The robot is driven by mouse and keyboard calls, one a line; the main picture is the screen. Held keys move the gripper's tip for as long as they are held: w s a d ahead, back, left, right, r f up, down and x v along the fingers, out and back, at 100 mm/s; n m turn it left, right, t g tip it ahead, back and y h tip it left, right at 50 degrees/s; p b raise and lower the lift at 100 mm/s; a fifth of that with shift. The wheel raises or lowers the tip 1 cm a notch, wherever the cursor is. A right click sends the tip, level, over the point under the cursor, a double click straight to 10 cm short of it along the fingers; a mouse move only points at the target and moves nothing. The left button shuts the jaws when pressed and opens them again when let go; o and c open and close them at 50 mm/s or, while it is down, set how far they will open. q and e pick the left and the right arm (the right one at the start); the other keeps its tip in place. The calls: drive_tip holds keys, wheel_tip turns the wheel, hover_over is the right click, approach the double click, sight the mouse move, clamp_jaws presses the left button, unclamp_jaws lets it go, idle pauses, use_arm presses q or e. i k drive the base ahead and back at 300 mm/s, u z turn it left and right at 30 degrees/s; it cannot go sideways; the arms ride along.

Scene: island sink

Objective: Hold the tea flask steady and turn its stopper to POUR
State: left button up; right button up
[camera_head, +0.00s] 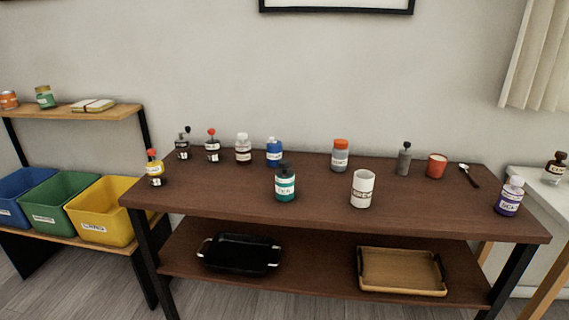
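A teal flask with a dark stopper (285,187) stands upright near the front middle of the brown table. Its white label seems to read TEA, but the letters are too small to be sure. Which way its stopper is turned cannot be made out. A blue flask (274,155) stands behind it, and a white canister (362,189) stands to its right, apart from it. Neither of my grippers is in view, and nothing touches the teal flask.
The brown table (225,199) also bears a yellow bottle (156,171), several bottles at the back, a jar with an orange lid (340,156), a red cup (436,166), a spoon (470,177) and a purple bottle (509,197). The table's front, beside the teal flask, is clear.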

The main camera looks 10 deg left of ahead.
sight(284, 172)
drive_tip(key=u, duration=2.15)
drive_tip(key=i, duration=1.25)
drive_tip(key=z, duration=2.05)
